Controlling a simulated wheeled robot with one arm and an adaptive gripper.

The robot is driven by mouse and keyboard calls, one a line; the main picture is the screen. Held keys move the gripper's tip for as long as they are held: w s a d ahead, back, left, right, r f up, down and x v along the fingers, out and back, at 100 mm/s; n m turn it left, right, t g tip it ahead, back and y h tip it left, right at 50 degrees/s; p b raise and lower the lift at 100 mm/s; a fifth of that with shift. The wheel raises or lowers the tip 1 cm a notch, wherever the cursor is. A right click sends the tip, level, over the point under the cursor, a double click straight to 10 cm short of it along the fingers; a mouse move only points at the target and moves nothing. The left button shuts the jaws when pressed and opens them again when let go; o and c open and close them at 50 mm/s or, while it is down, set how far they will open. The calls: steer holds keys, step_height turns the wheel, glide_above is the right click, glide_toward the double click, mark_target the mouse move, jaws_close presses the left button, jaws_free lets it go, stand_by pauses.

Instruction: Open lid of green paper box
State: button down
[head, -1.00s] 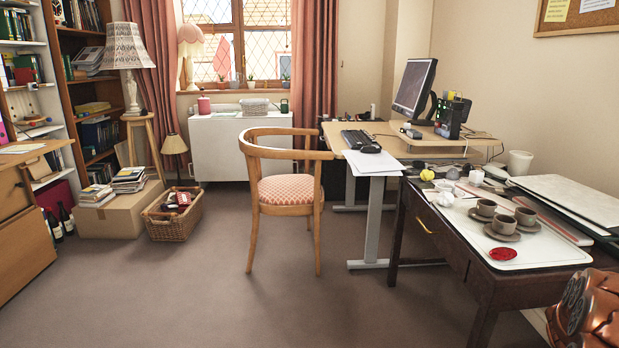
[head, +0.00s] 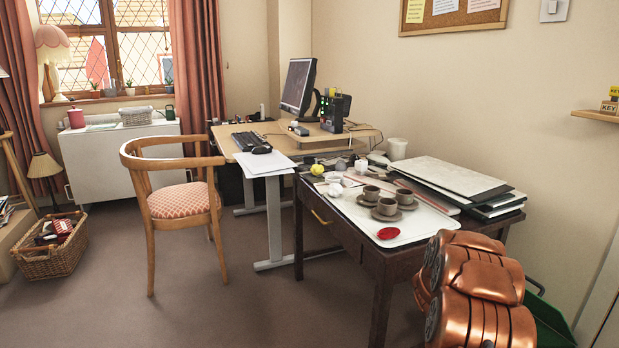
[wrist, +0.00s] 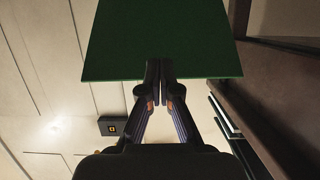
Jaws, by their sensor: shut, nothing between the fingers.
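A flat green panel (wrist: 162,40), which looks like part of the green paper box, fills the top middle of the wrist view. My gripper (wrist: 160,66) is shut and empty, its fingertips at the panel's near edge. I cannot tell whether they touch it. In the head view a green object (head: 548,322), likely the same box, shows at the bottom right, low beside the dark desk. My copper arm hides much of it, and the gripper is out of that view. I cannot tell where the lid's hinge is.
The dark desk (head: 345,232) stands left of my arm, with a white tray (head: 428,226) holding brown cups and a red item. A wall shelf (head: 597,116) juts out at right. A wooden chair (head: 183,205) stands left, with open floor before it.

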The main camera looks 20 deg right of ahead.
steer(key=a, duration=0.4)
steer(key=shift+s+p, duration=0.1)
steer(key=shift+p, duration=0.25)
